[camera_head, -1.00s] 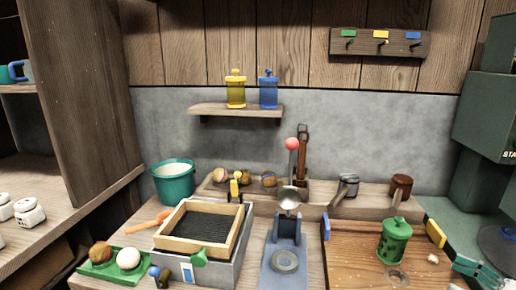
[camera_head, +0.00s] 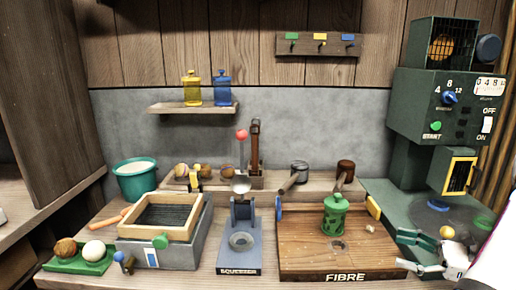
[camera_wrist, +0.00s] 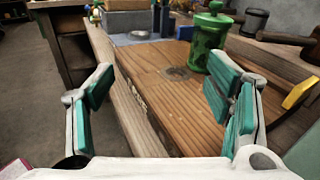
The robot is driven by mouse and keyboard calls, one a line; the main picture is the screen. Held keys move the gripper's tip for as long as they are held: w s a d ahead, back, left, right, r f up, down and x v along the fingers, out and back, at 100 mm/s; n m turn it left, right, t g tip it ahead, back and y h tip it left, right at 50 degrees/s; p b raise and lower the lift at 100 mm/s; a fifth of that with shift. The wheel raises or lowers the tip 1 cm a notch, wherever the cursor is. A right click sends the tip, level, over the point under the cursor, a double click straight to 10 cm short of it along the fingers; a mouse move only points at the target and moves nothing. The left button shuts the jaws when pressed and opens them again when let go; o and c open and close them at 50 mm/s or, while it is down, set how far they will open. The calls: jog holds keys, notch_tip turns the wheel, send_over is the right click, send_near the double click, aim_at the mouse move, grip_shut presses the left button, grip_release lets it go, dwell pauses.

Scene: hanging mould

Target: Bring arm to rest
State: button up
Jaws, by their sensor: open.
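My gripper (camera_head: 421,254) is at the lower right in the head view, beside the right edge of the wooden board marked FIBRE (camera_head: 300,249). Its teal-padded fingers are spread wide. The wrist view shows the open gripper (camera_wrist: 160,95) with nothing between its fingers. A green lidded pot with holes (camera_head: 334,216) stands upright on the board. In the wrist view the pot (camera_wrist: 207,42) is beyond the fingers, apart from them.
A dark green machine (camera_head: 440,114) with a dial stands at the right, close to my arm. Open floor (camera_wrist: 42,125) shows at left in the wrist view.

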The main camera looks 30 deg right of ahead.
jog(key=w+a+r+n+g+y, duration=0.1)
jog(key=w+a+r+n+g, duration=0.25)
jog(key=a, duration=0.45)
jog(key=w+a+r+n+g, duration=0.2)
jog(key=a+r+n+g, duration=0.3)
jog(key=a, duration=0.4)
jog(key=w+a+r+n+g+y, duration=0.1)
jog(key=w+a+r+n+g, duration=0.1)
jog(key=a+r+n+g, duration=0.45)
jog(key=s+a+n+g+h, duration=0.1)
jog(key=s+a+n+h, duration=0.35)
jog(key=a, duration=0.75)
jog(key=s+a+f+n+t+h, duration=0.1)
jog(key=s+a+n+t+h, duration=0.15)
jog(key=s+n+h, duration=0.55)
notch_tip(320, 180, up, 17)
jog(key=s+n+t+y+p, duration=0.1)
jog(key=s+t+p, duration=0.1)
jog(key=p, duration=1.3)
jog(key=shift+s+a+r+n+t+y+p, duration=0.15)
jog(key=shift+a+r+n+t+y+p, duration=0.05)
jog(key=shift+a+n+t+y+p, duration=0.2)
